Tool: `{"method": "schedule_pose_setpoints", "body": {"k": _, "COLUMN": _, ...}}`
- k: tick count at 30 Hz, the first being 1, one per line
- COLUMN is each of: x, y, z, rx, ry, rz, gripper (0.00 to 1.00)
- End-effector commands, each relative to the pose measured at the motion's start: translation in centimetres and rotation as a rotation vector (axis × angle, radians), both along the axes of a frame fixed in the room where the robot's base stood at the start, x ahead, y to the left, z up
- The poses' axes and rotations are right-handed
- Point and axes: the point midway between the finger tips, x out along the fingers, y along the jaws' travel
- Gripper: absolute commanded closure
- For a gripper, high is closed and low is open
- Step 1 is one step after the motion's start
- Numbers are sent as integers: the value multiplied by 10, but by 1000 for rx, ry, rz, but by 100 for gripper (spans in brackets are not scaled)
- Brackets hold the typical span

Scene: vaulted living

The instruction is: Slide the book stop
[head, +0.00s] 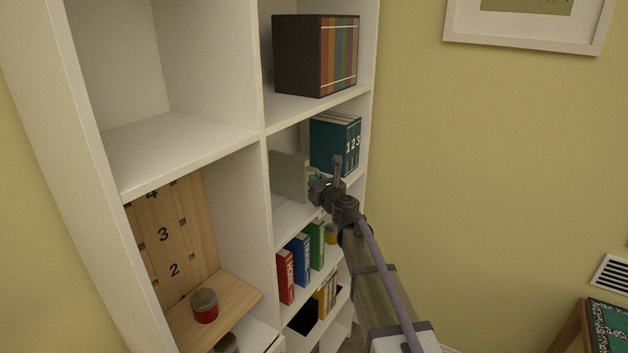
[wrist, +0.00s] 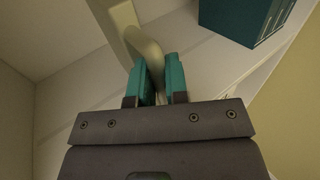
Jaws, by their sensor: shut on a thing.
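The book stop (head: 288,176) is a pale beige-grey upright plate on the shelf in the middle right-hand compartment. It stands to the left of the teal books numbered 1 2 3 (head: 333,145), with a gap between. My gripper (head: 316,176) reaches into this compartment from the front right. In the wrist view, its teal fingers (wrist: 160,78) are shut on a cream curved part of the book stop (wrist: 144,46). The teal books also show at the top right of the wrist view (wrist: 240,18). My gripper hides part of the shelf and the stop's right end.
A dark block of striped books (head: 315,55) sits on the shelf above. Red, blue and green books (head: 302,258) stand on the shelf below. A numbered wooden board (head: 170,235) and a red tin (head: 204,306) are at the lower left. The upper left compartment is empty.

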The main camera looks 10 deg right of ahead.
Motion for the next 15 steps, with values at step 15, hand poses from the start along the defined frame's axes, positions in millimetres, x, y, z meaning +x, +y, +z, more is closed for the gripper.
{"method": "schedule_pose_setpoints", "body": {"k": 15, "x": 0, "y": 0, "z": 0, "rx": 0, "ry": 0, "rz": 0, "gripper": 76}}
